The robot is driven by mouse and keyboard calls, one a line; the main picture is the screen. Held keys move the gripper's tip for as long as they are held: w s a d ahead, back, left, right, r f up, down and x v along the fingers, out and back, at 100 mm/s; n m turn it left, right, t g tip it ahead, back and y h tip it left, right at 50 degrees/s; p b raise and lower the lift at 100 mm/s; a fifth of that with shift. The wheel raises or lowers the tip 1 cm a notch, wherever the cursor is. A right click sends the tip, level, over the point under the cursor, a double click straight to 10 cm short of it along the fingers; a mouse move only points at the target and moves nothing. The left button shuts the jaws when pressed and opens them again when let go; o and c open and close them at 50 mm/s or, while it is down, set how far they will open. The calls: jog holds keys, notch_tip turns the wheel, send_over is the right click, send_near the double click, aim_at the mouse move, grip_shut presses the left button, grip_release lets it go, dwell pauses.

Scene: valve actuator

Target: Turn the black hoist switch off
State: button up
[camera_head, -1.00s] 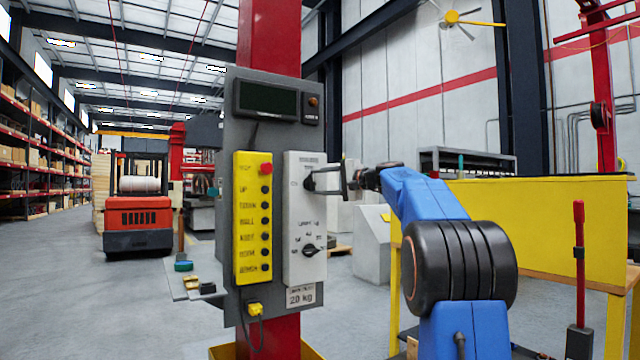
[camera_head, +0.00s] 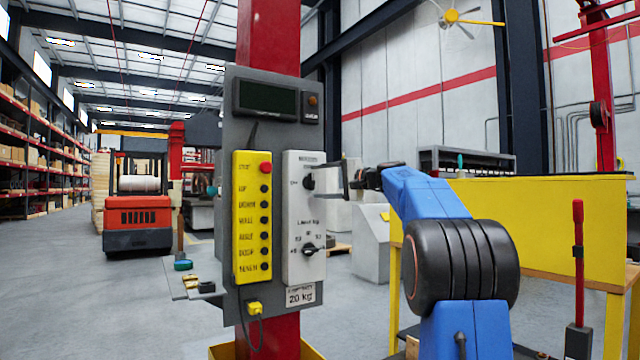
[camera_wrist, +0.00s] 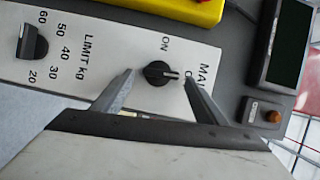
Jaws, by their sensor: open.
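The black hoist switch (camera_wrist: 157,73) is a round knob on a white panel (camera_wrist: 90,62). In the wrist view the fingertips of my gripper (camera_wrist: 158,76) appear on either side of the knob, with gaps.
A second black knob (camera_head: 309,250), marked as a limit in kg, is lower on the panel. A yellow button box (camera_head: 252,218) with a red button stands left. A grey display (camera_head: 266,99) is above. A yellow board (camera_head: 550,225) is behind my arm.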

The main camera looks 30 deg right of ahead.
jog(key=v, duration=1.6)
jog(key=shift+s+d, duration=0.15)
jog(key=shift+s, duration=0.2)
jog(key=shift+f, duration=0.1)
jog(key=s+a+f+n+g+h, duration=0.15)
jog(key=s+a+f+g, duration=0.35)
jog(key=a+f, duration=0.75)
jog(key=s+a+f+n+g+h, duration=0.1)
jog(key=s+a+f+n+g, duration=0.2)
jog(key=s+a+f, duration=0.7)
jog(key=s+a+f+n+g+h, duration=0.1)
jog(key=s+a+f+n, duration=0.3)
jog(key=s+f, duration=0.6)
jog(key=s+a+f+n+g+h, duration=0.2)
jog(key=s+a+f, duration=0.3)
jog(key=s+f, duration=0.6)
notch_tip(320, 180, down, 8)
jog(key=shift+s+f+n+h, duration=0.1)
jog(key=shift+s+n+h, duration=0.1)
jog(key=shift+n+h, duration=0.65)
